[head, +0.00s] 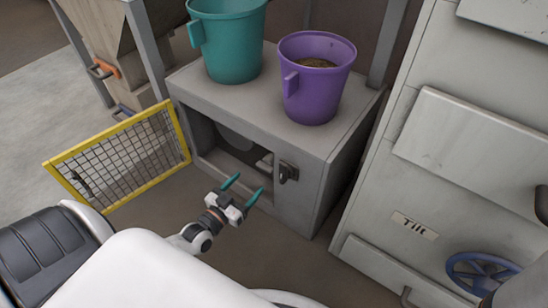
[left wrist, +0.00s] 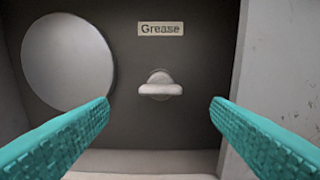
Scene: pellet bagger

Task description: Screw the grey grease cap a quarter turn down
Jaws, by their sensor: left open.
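The grey grease cap (left wrist: 160,87) shows in the left wrist view, on the dark back panel inside the cabinet. It has a flat wing handle lying level, just under a label reading "Grease" (left wrist: 161,29). My left gripper (head: 247,184) is open and empty in front of the cabinet opening. In the left wrist view its two teal fingers (left wrist: 160,115) stand apart, left and right of the cap, and nothing shows them touching it. In the head view I cannot make out the cap. My right gripper is not in view.
A round grey disc (left wrist: 68,61) is left of the cap. The grey cabinet (head: 330,168) carries a teal bucket (head: 232,45) and a purple bucket (head: 308,90). A yellow-framed mesh door (head: 120,150) stands open at left. A blue handwheel (head: 480,272) is at right.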

